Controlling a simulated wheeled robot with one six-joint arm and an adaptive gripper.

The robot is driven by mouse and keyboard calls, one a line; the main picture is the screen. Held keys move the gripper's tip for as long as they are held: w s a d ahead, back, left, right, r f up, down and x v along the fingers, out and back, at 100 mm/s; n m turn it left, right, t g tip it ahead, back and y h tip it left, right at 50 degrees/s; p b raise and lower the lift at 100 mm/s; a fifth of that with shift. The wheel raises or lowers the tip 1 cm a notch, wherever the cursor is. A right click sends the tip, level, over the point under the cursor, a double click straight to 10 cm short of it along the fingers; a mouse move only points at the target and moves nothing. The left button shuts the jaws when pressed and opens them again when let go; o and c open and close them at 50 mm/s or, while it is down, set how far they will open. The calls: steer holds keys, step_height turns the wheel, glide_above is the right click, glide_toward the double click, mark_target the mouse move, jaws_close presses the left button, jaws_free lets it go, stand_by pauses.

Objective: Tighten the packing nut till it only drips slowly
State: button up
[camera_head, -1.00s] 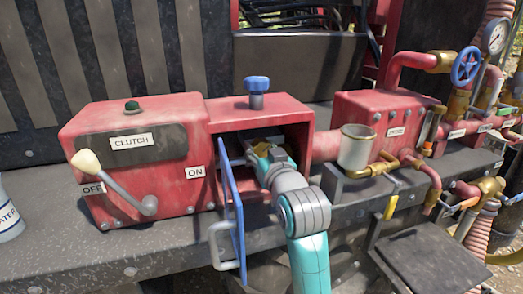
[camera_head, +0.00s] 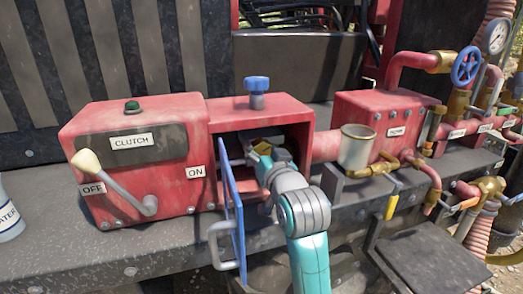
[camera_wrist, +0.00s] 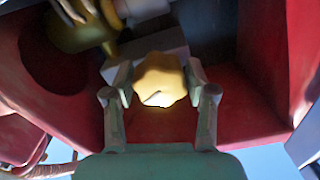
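The packing nut (camera_wrist: 160,78), brass and lobed, shows in the middle of the wrist view, under the dark upper part of the red housing. The fingers of my gripper (camera_wrist: 160,90) stand on either side of it with their pads against its sides, so it looks shut on the nut. In the head view my gripper (camera_head: 264,152) is inside the open red box (camera_head: 257,116), and the nut cannot be made out there. No drip can be seen.
An open blue door (camera_head: 231,205) with a grey handle stands just left of my arm. The clutch box (camera_head: 140,165) with its lever is further left. A grey cup (camera_head: 356,148) and brass pipework are to the right. A blue knob (camera_head: 257,84) tops the box.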

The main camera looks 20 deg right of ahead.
steer(key=shift+o, duration=0.5)
steer(key=s, duration=0.7)
steer(key=shift+s, duration=0.25)
